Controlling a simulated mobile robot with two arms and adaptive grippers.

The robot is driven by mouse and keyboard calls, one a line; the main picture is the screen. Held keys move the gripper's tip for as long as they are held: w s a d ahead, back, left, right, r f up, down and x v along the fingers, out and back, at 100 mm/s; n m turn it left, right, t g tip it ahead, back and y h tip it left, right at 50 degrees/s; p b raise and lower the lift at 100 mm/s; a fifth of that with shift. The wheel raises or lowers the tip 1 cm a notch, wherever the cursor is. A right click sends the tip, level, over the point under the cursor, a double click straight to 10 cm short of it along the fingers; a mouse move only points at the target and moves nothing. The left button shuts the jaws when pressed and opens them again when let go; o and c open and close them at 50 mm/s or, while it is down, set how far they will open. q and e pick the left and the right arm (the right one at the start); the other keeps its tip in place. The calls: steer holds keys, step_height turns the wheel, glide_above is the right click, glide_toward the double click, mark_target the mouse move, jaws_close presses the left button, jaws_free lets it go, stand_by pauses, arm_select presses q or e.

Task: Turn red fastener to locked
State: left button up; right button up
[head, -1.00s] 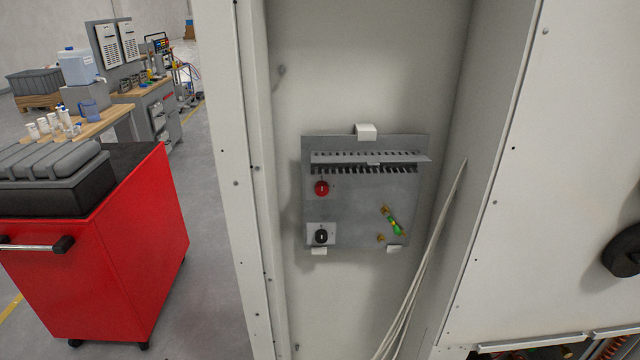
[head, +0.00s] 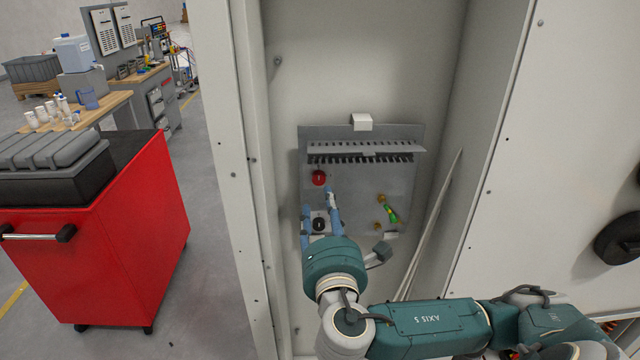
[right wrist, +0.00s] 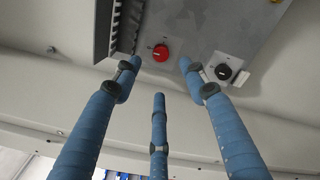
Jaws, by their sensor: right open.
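The red fastener (head: 318,178) is a round red knob on the upper left of a grey panel (head: 360,190) inside the cabinet. It also shows in the right wrist view (right wrist: 161,53), beyond the fingertips. A black knob (head: 319,224) sits below it on a light plate, and in the right wrist view it is at right (right wrist: 225,72). My right gripper (head: 319,205) is open in front of the panel, its blue fingers spread and empty, just below the red fastener. I cannot tell whether any finger touches the panel. My left gripper is out of view.
A green-and-yellow part (head: 391,213) is on the panel's right side. A slotted ledge (head: 365,150) juts out above the red fastener. Pale cables (head: 437,210) hang to the right. Cabinet walls flank the panel. A red cart (head: 130,240) stands outside at left.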

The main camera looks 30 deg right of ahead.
mark_target(319, 181)
steer(key=p+x, duration=0.3)
steer(key=x, duration=0.5)
steer(key=shift+w+d, duration=0.15)
steer(key=shift+w, duration=0.2)
steer(key=shift+w+d+f, duration=0.1)
steer(key=shift+w+d, duration=0.1)
steer(key=shift+w, duration=0.2)
jaws_close()
